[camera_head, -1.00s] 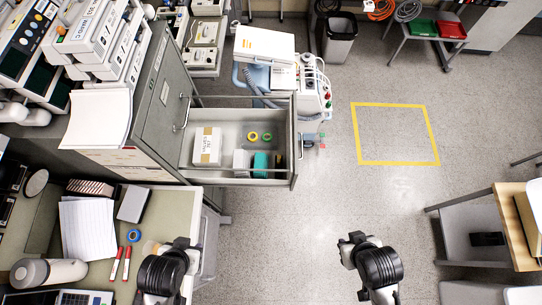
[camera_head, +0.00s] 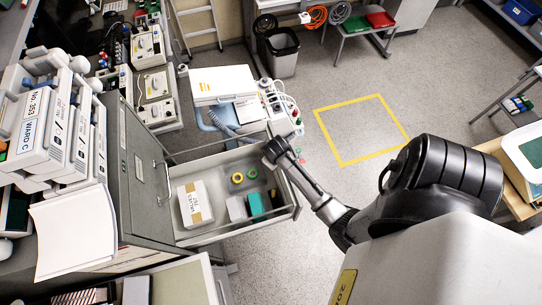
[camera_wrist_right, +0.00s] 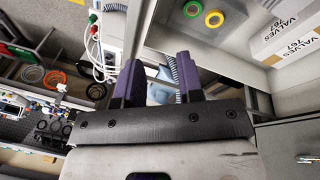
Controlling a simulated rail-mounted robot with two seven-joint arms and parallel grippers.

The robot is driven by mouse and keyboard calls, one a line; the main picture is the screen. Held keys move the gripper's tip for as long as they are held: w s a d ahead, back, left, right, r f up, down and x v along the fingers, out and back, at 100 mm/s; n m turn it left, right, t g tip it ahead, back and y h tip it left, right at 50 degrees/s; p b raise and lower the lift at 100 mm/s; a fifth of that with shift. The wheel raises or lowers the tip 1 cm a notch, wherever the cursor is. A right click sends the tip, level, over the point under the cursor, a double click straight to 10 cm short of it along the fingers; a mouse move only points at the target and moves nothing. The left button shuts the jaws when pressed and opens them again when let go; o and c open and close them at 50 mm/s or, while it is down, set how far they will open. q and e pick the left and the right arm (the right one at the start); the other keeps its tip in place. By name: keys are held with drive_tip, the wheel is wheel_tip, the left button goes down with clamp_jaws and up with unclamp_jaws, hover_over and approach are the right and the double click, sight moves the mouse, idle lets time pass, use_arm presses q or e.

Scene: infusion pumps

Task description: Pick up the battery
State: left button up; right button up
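I cannot pick out a battery for sure. The grey drawer (camera_head: 222,233) of the cabinet is pulled out. My left gripper is not in view.
The drawer's raised walls and rails surround its contents. A medical device cart (camera_head: 225,85) with hoses stands just behind the drawer. Infusion pumps (camera_head: 48,125) are stacked at the left. The floor inside the yellow square (camera_head: 360,130) is clear.

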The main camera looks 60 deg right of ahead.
wheel_tip(320, 180, down, 7)
drive_tip(key=w+m+g+y, duration=0.1)
drive_tip(key=w, duration=0.1)
drive_tip(key=g+y+b, duration=0.1)
drive_tip(key=y+b, duration=0.1)
approach(273, 191)
drive_tip(key=f+b, duration=0.4)
drive_tip(key=b, duration=0.1)
drive_tip(key=f+b, duration=0.2)
drive_tip(key=b, duration=0.1)
drive_tip(key=shift+s+d+f, duration=0.1)
drive_tip(key=shift+s, duration=0.25)
drive_tip(key=f+b, duration=0.2)
drive_tip(key=b, duration=0.1)
drive_tip(key=f+b, duration=0.3)
drive_tip(key=shift+s+a+f, duration=0.1)
drive_tip(key=shift+s+a, duration=0.1)
drive_tip(key=shift+s, duration=0.05)
clamp_jaws()
